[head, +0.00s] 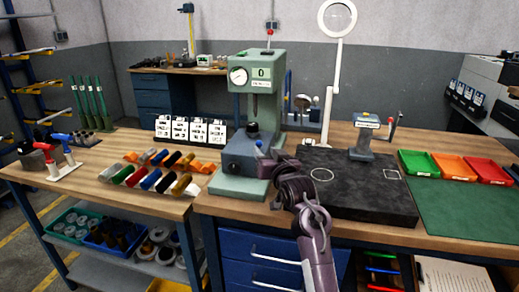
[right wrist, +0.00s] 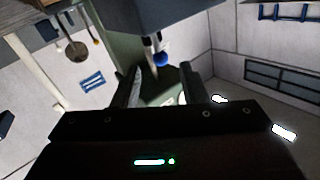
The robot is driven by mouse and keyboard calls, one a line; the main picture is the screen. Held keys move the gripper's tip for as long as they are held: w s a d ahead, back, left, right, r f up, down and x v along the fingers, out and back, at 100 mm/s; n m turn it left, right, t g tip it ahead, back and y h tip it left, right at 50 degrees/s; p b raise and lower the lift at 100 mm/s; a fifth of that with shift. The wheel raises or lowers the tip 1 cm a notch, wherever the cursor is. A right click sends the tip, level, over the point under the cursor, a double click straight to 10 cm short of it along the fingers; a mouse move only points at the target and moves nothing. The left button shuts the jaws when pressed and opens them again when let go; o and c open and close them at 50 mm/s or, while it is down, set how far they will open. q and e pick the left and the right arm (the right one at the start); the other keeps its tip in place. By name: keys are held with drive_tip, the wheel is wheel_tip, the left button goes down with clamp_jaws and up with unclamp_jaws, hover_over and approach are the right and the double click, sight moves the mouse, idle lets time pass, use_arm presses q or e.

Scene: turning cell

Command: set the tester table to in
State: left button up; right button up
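The tester (head: 258,95) is a grey-green bench press with a round dial and a small display reading 0. A dark blue-grey block (head: 238,158), which may be its table, sits low at its front above the base. A small blue ball knob (right wrist: 160,59) on a short stem shows in the right wrist view, just beyond and between my fingertips. My right gripper (head: 264,157) is beside the block at the tester's right front. Its two fingers are apart, with a gap between them (right wrist: 162,85). I cannot tell whether they touch the knob. My left gripper is not in view.
A black plate (head: 350,205) with a small stand (head: 364,140) lies right of the tester. A magnifier lamp (head: 337,20) rises behind it. Coloured handles in a rack (head: 108,174) and white cards (head: 190,130) are to the left. Green, orange and red trays (head: 455,168) are far right.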

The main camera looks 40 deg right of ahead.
sight(260, 146)
drive_tip(key=p+x, duration=0.1)
drive_tip(key=x, duration=0.5)
clamp_jaws()
